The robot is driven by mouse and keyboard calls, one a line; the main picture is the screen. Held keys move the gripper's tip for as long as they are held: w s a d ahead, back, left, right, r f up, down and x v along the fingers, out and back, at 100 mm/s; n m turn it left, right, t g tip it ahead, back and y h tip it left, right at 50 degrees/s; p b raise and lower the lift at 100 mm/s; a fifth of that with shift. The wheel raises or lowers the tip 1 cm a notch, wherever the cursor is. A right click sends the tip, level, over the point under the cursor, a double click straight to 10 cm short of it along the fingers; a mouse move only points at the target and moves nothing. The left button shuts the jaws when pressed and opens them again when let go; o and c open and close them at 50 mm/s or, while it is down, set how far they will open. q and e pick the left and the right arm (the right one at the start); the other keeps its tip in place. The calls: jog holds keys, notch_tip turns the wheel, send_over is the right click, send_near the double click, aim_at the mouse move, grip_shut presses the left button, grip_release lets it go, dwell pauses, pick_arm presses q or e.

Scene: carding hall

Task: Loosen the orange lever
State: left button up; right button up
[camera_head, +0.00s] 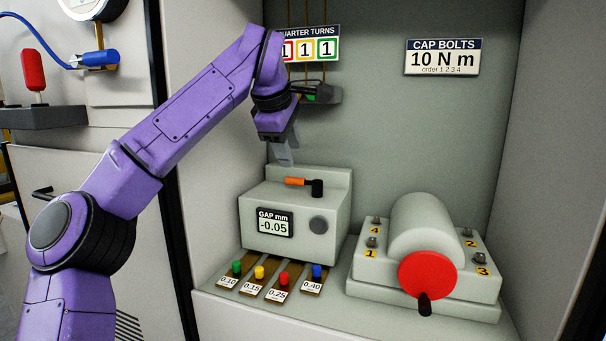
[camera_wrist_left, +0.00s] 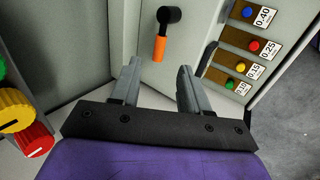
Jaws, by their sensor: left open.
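The orange lever (camera_head: 297,181) lies on top of the pale gauge box (camera_head: 257,199), its black pivot at the right end. The box's display reads -0.05 and a grey round knob is on its front. In the left wrist view the orange lever (camera_wrist_left: 159,48) shows beyond my fingertips, roughly between them, with its black pivot farther off. My left gripper (camera_head: 285,155) is above and behind the lever's left end, apart from it. In the wrist view the left gripper (camera_wrist_left: 158,72) is open with nothing between its fingers. My right gripper is in neither view.
Feeler tabs (camera_head: 269,278) with coloured knobs lie before the box. A pale housing with a red disc (camera_head: 427,275) and numbered bolts stands to the right. Coloured knobs (camera_wrist_left: 20,115) show left in the wrist view. Enclosure walls bound both sides.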

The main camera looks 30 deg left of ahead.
aim_at(298, 179)
pick_arm(q)
jog(key=b+x, duration=0.1)
jog(key=x, duration=0.7)
jog(key=shift+w+f, duration=0.15)
jog(key=shift+f, duration=0.1)
jog(key=shift+a, duration=0.1)
grip_shut()
